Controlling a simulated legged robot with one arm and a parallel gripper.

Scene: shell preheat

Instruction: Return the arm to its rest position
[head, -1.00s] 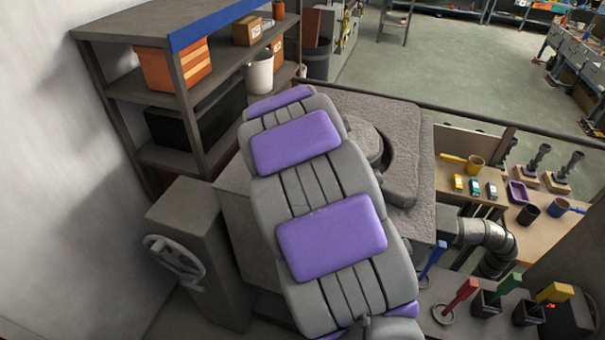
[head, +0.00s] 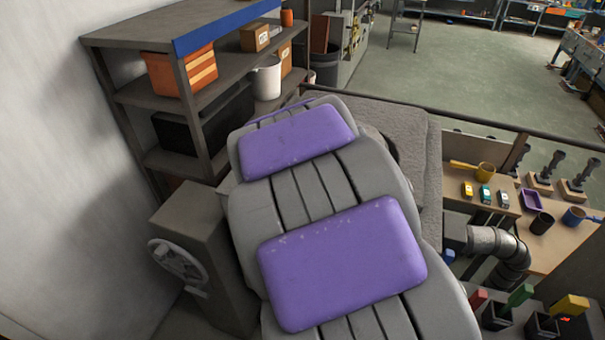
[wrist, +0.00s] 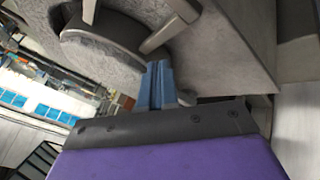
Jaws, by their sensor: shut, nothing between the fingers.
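My arm, grey with purple pads, fills the middle of the head view and hides much of what lies behind it. My gripper is hidden in the head view. In the wrist view my gripper (wrist: 158,88) shows two blue fingers close together, shut and empty. Beyond the fingers is a rough grey round block with dark bars (wrist: 105,45); I cannot tell whether the fingertips are apart from it. In the head view a rough grey stone-like slab (head: 432,150) lies behind my arm.
A shelf (head: 140,88) with an orange bin (head: 180,70) and a white bucket (head: 266,76) stands at left, beside a handwheel cabinet (head: 190,240). At right are a bench (head: 450,150) with small cars and cups, a bent pipe (head: 500,245) and coloured handles (head: 570,305). Open floor (head: 450,60) lies behind.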

